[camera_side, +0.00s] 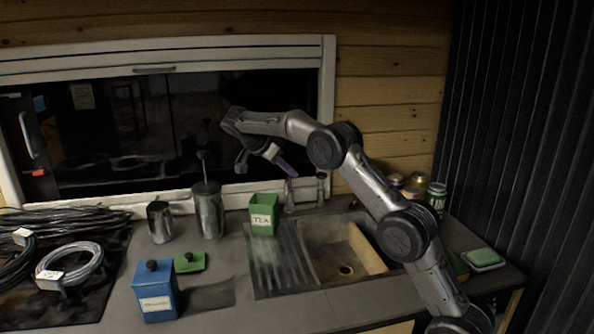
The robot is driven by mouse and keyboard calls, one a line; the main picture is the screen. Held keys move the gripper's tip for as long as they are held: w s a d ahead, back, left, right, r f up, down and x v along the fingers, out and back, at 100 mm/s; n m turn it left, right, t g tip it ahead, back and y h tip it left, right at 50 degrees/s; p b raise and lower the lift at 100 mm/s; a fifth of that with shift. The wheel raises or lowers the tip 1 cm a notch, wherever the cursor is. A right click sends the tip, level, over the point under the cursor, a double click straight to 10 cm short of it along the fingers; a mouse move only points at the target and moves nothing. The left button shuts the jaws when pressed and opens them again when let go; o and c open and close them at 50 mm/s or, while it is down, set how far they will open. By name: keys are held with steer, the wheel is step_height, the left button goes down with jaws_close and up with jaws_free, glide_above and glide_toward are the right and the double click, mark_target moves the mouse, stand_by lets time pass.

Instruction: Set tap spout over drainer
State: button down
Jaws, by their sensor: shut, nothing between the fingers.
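The drainer (268,280) is the ridged panel left of the brown sink basin (340,252). The metal tap (289,196) stands behind the sink, with another upright metal post to its right. My gripper (241,168) hangs just left of that pale end, pointing down. Its fingers are shut and empty; whether they touch the piece cannot be told.
A green TEA box (263,218) stands at the drainer's back edge. A tall metal canister (208,210) and a metal jug (160,222) stand left. A blue box (156,291) and green lid (190,262) are in front. Jars (414,186) stand right, behind my arm. Cables lie far left.

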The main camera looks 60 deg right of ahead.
steer(key=shift+w+a, duration=0.25)
steer(key=shift+w, duration=0.5)
steer(key=shift+w+a, duration=0.2)
steer(key=shift+w, duration=0.5)
steer(key=shift+w+a, duration=0.25)
steer(key=shift+w, duration=0.5)
steer(key=shift+w+a+r, duration=0.1)
steer(key=shift+r, duration=0.1)
steer(key=s+a+r, duration=0.2)
steer(key=s+r, duration=0.4)
steer(key=s, duration=0.1)
steer(key=s+a+r, duration=0.3)
steer(key=s+r, duration=0.3)
steer(key=shift+s+a+r, duration=0.3)
steer(key=shift+s+r, duration=0.1)
